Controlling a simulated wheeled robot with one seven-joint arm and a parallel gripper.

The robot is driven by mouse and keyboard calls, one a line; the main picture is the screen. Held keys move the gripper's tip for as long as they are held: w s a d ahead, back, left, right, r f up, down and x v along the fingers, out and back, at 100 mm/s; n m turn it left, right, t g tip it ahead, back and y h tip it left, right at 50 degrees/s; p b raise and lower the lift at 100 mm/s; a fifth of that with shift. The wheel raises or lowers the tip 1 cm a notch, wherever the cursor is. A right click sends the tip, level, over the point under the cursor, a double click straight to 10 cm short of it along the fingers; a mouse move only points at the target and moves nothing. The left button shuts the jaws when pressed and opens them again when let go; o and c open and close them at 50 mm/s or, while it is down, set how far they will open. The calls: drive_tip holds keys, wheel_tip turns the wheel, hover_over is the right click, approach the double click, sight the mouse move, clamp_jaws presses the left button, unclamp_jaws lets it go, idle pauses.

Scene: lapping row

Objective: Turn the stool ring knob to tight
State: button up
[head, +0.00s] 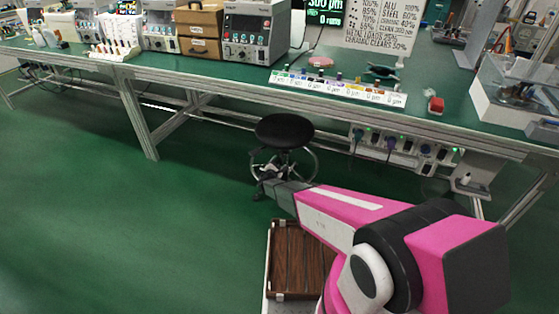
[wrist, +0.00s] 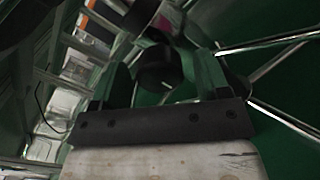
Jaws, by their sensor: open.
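The stool (head: 284,131) has a round black seat and a chrome foot ring; it stands on the green floor before the bench. My gripper (head: 268,183) is low at the stool, in front of its ring and column. In the wrist view my gripper (wrist: 160,75) is open, with one finger at each side of a dark rounded piece (wrist: 157,67). This looks like the ring knob, but its setting cannot be read. Whether a finger touches it cannot be told. Chrome bars (wrist: 275,43) run off to the right. In the head view the knob cannot be made out.
The long green-topped bench (head: 200,62) with metal legs stands behind the stool. A power strip panel (head: 405,150) hangs under its edge. A brown slatted tray (head: 301,262) lies close by, below my arm. Open green floor (head: 90,230) lies to the left.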

drive_tip(key=shift+w+d, duration=0.25)
drive_tip(key=shift+w, duration=0.3)
drive_tip(key=c, duration=0.9)
